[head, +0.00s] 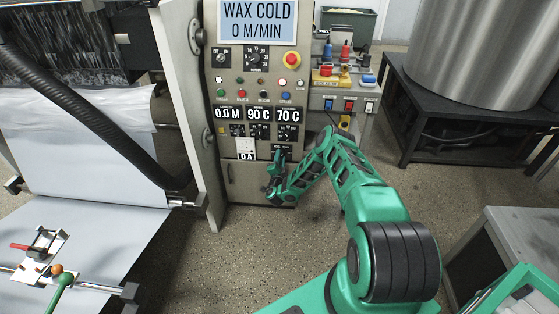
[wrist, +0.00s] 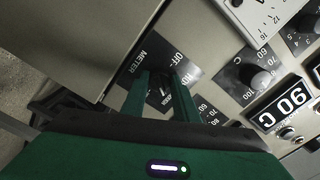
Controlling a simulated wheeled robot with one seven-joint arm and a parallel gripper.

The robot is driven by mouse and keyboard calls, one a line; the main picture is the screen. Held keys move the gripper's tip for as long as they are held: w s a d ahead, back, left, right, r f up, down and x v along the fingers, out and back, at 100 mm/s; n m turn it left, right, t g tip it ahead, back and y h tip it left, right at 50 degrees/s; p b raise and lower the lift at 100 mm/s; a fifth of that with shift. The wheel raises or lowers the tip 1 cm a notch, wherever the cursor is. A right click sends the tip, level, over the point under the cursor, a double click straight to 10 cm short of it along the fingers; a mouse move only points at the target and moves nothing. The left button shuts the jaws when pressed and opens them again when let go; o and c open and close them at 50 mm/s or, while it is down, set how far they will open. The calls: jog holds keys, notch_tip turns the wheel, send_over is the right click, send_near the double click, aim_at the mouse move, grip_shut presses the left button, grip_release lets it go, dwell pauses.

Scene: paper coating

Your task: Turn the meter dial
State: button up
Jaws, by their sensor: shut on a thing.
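In the head view my gripper (head: 279,160) reaches the lower part of the control panel (head: 233,150), just right of a white meter reading 0 A (head: 247,155). The arm and gripper hide the dial there. The dial's exact setting is hard to read.
Other dials (wrist: 260,76) and a 90 C display (wrist: 284,105) sit close beside the gripper. Above are buttons, a red emergency knob (head: 291,60) and the WAX COLD 0 M/MIN screen (head: 258,22). A paper roller machine (head: 90,150) stands left; open floor lies in front.

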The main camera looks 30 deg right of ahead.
jog(key=shift+s+d+f, duration=0.1)
jog(key=shift+s+f, duration=0.05)
jog(key=o, duration=1.1)
jog(key=shift+c, duration=0.2)
jog(key=v, duration=1)
jog(key=shift+s+a, duration=0.2)
jog(key=shift+a, duration=0.1)
